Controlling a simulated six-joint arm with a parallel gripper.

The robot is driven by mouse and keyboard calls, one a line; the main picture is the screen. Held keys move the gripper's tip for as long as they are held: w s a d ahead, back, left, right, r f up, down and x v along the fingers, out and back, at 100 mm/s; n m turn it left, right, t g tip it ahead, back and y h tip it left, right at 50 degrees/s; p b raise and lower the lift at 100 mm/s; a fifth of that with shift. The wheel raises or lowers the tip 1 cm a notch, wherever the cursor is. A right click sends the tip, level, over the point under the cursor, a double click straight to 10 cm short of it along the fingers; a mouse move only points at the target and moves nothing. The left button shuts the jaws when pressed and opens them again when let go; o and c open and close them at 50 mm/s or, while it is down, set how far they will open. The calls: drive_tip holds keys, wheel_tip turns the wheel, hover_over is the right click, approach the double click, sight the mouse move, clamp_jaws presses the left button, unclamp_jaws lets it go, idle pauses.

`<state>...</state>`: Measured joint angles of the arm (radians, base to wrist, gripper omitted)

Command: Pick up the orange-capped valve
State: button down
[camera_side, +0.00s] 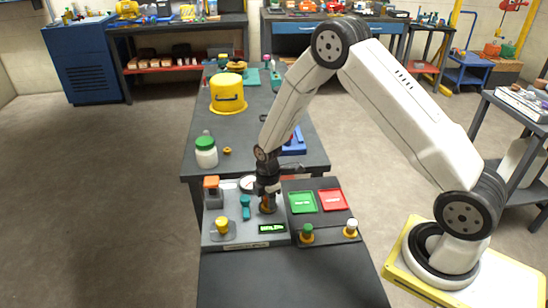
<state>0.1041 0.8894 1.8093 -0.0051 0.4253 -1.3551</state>
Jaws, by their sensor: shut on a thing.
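My gripper (267,203) points straight down over the grey fixture panel. It is shut on a small brass-brown valve (268,209). The valve's cap is hidden by the fingers, so I cannot tell its colour. The valve is upright, at or just above the panel; I cannot tell if it touches. A grey block with an orange top (211,183) stands at the panel's back left, apart from my gripper. A green-capped valve (306,233) and a white-capped valve (350,229) stand on the dark strip at the front right.
Left of my gripper are a teal part (245,206) and a yellow-topped part (222,225). A lit green display (271,228) is in front. Green (303,202) and red (333,199) trays lie right. A white jar (206,153) and yellow bin (228,94) stand behind.

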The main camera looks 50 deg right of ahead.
drive_tip(key=shift+r, duration=0.1)
drive_tip(key=shift+r, duration=0.85)
drive_tip(key=s+a+r, duration=0.1)
drive_tip(key=s+r, duration=1)
drive_tip(key=s, duration=0.3)
drive_tip(key=shift+r, duration=0.2)
drive_tip(key=shift+r, duration=1.35)
drive_tip(key=shift+f, duration=0.1)
